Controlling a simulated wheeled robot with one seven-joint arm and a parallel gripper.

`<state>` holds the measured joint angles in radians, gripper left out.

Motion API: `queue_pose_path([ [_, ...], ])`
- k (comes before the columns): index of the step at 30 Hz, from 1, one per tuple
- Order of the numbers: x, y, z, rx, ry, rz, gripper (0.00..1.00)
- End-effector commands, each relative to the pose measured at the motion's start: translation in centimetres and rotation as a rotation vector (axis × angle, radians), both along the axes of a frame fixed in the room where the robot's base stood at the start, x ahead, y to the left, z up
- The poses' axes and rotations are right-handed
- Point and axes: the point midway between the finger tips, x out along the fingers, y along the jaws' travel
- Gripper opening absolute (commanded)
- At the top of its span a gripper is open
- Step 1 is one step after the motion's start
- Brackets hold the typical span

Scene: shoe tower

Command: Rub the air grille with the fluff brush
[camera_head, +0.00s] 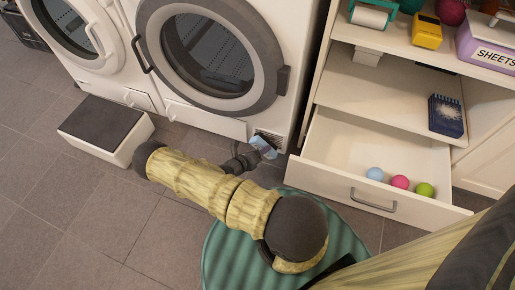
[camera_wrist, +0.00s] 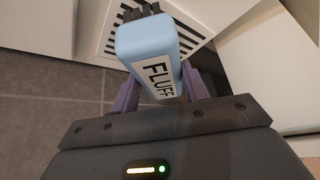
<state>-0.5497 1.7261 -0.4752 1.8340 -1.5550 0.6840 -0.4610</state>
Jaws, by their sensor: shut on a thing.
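The fluff brush (camera_head: 262,144) is a light blue block. In the wrist view its label (camera_wrist: 158,80) reads "FLUFF" and dark bristles (camera_wrist: 140,13) show at its far end. My gripper (camera_wrist: 160,92) is shut on the brush, one purple finger on each side. In the head view my gripper (camera_head: 246,158) is low in front of the right-hand machine. The air grille (camera_wrist: 112,22) is a white panel with dark slots, behind the brush and partly hidden by it. The bristles overlap the grille in the picture; I cannot tell whether they touch it.
The right-hand machine (camera_head: 213,120) has a round door. A white open drawer (camera_head: 340,185) with several coloured balls stands close to the right of my gripper. A low step box (camera_head: 106,130) is on the left. Tiled floor (camera_head: 90,215) is clear in front.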

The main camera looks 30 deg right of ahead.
Motion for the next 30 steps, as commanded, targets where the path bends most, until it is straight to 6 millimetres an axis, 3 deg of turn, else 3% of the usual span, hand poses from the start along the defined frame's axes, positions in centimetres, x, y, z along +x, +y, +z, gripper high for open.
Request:
queue_pose_path([
  [9,-1.6,-1.5,0.4,-0.003,0.002,0.001,0.27],
  [20,-1.8,-1.7,0.1,-0.002,0.001,0.000,0.27],
  [30,-3.4,-3.1,0.4,-0.002,0.004,0.001,0.27],
])
